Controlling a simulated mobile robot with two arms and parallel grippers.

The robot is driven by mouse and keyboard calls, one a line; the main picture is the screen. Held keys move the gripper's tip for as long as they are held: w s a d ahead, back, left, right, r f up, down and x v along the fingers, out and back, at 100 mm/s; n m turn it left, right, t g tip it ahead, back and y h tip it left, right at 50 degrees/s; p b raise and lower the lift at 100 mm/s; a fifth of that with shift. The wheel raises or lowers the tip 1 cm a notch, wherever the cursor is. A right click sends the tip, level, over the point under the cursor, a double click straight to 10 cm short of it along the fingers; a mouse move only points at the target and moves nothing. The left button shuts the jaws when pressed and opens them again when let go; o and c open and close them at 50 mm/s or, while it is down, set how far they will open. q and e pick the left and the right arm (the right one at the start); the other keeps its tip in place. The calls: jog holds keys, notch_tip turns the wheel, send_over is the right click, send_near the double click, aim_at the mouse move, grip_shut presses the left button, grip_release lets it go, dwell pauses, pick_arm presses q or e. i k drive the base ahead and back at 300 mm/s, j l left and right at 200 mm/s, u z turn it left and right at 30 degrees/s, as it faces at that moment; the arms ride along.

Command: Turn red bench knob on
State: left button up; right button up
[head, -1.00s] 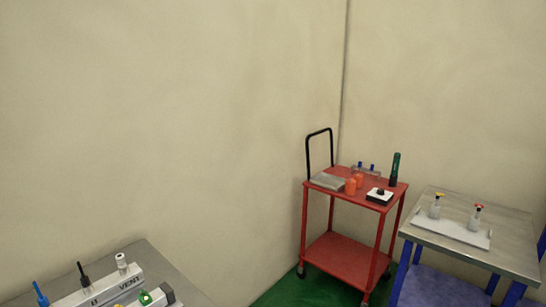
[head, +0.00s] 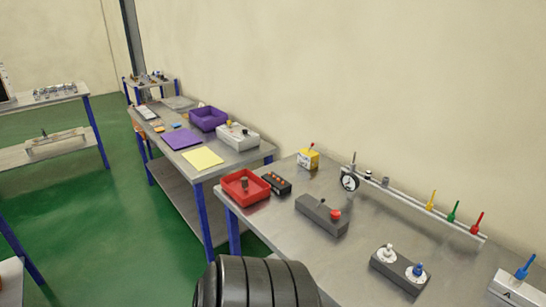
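A dark grey box (head: 318,221) on the same bench carries a red knob (head: 335,214) and a small lever. A red-handled valve (head: 477,221) stands at the right end of a rail at the back. I cannot tell which of these the task means, nor any knob's setting. Neither gripper is in view. A dark ribbed part, probably of my arm, covers the bottom middle.
A black button box (head: 276,184), a yellow box (head: 308,158), a gauge (head: 349,181) and a grey block with white and blue knobs (head: 390,270) also stand on the bench. A second bench with a purple bin (head: 209,118) is behind. Green floor (head: 100,215) is clear at left.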

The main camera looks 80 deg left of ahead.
aim_at(336, 214)
jog(key=u, duration=2.2)
jog(key=k+l+u, duration=0.1)
jog(key=l+u, duration=0.15)
jog(key=u, duration=0.2)
